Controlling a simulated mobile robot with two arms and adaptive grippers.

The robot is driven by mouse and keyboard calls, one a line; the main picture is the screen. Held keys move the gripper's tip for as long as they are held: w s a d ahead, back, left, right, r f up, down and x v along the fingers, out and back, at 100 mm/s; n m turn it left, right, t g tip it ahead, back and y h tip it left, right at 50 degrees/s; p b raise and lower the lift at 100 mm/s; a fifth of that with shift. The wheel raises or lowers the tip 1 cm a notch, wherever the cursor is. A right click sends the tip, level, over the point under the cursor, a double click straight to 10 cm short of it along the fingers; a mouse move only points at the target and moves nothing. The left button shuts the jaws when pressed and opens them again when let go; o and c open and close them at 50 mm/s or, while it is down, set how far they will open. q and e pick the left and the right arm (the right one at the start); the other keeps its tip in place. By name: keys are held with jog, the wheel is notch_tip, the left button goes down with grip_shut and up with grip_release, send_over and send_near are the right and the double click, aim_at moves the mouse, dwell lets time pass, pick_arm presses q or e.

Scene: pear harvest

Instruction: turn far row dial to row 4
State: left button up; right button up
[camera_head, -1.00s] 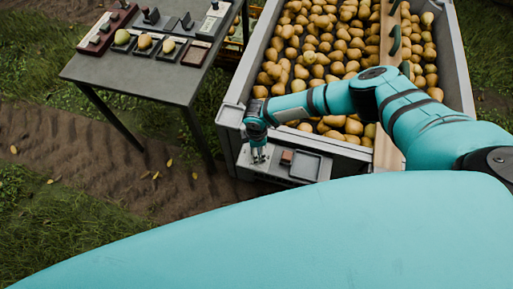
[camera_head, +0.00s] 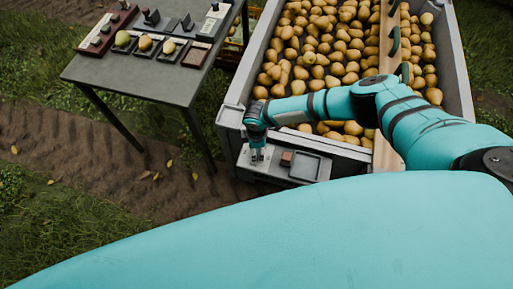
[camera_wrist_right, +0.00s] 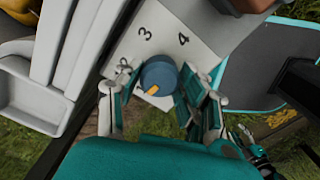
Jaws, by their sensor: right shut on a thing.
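The row dial (camera_wrist_right: 160,76) is a round dark blue knob with an orange pointer mark. It sits on a pale plate (camera_wrist_right: 207,57) with printed numbers, of which 3 and 4 read clearly. The pointer faces the bottom of the right wrist view, away from 3 and 4. My right gripper (camera_wrist_right: 157,88) is shut on the dial, one finger on each side. In the head view my right gripper (camera_head: 257,157) points down at the panel on the crate's near left corner and hides the dial. My left gripper is not in view.
A grey table (camera_head: 150,78) at upper left holds pears and several small devices.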

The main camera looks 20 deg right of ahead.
jog(key=m+p, duration=0.2)
jog(key=m, duration=0.2)
jog(key=shift+r, duration=0.1)
jog(key=m+p, duration=0.2)
jog(key=m, duration=0.3)
jog(key=m+p, duration=0.2)
jog(key=m, duration=0.2)
jog(key=shift+m, duration=0.3)
jog(key=m+p, duration=0.1)
jog(key=m, duration=0.3)
jog(key=m+p, duration=0.1)
jog(key=m, duration=0.3)
jog(key=m+p, duration=0.1)
jog(key=m, duration=0.8)
jog(key=shift+w+m, duration=0.1)
jog(key=shift+m, duration=1.9)
jog(key=shift+d, duration=0.1)
